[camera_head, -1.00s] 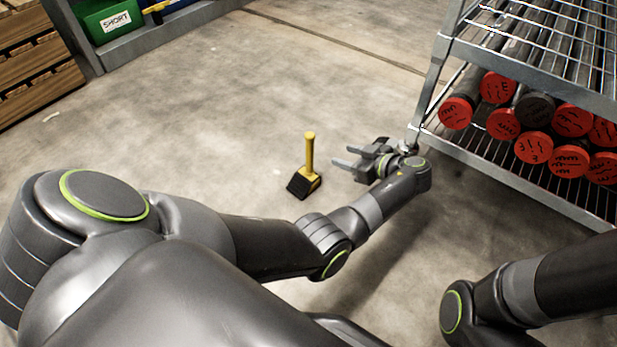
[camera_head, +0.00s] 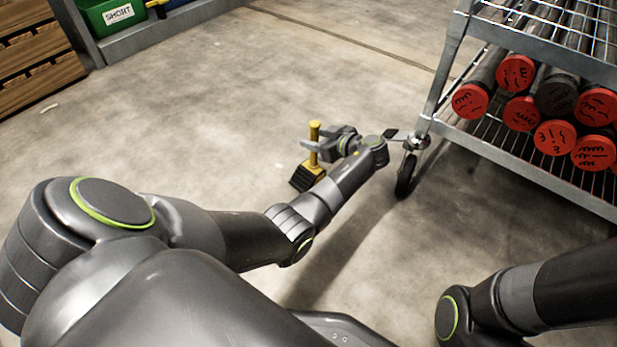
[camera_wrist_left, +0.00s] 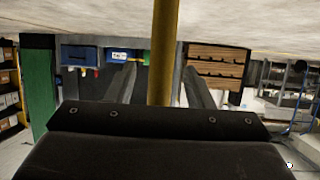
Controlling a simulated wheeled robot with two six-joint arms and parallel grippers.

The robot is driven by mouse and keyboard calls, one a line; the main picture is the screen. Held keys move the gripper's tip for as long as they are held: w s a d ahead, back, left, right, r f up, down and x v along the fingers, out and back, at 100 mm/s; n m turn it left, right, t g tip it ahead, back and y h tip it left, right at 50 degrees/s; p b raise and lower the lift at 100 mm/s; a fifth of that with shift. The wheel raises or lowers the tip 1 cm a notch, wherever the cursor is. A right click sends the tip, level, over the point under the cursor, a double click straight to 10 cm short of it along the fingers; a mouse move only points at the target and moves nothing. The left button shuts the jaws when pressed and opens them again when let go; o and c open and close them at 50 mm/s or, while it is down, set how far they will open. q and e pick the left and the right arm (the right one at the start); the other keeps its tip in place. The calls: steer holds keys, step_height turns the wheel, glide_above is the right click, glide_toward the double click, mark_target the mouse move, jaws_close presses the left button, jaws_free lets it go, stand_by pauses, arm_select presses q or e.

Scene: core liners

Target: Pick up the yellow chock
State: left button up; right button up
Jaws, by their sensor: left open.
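The yellow chock (camera_head: 314,131) stands on the concrete floor, its yellow post upright above a black wedge base (camera_head: 307,179). My left gripper (camera_head: 312,145) is open at the post, with its fingers reaching left on either side of it. In the left wrist view the yellow post (camera_wrist_left: 164,55) runs between the two grey fingers of my left gripper (camera_wrist_left: 162,85), with a gap visible on each side. The chock's base is out of sight in that view. My right arm shows at the lower right, but its gripper is out of view.
A wheeled wire rack (camera_head: 540,180) with red-capped tubes (camera_head: 553,137) stands right of my left gripper, its caster (camera_head: 406,176) close to my wrist. A wooden crate (camera_head: 38,60) and a green bin (camera_head: 112,16) are at the upper left. The floor left of the chock is clear.

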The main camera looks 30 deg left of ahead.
arm_select(q)
steer(key=b+x, duration=0.1)
steer(key=x, duration=0.1)
steer(key=shift+a+f, duration=0.15)
steer(key=shift+a, duration=0.15)
jaws_close()
stand_by(1.1)
steer(key=shift+w, duration=0.1)
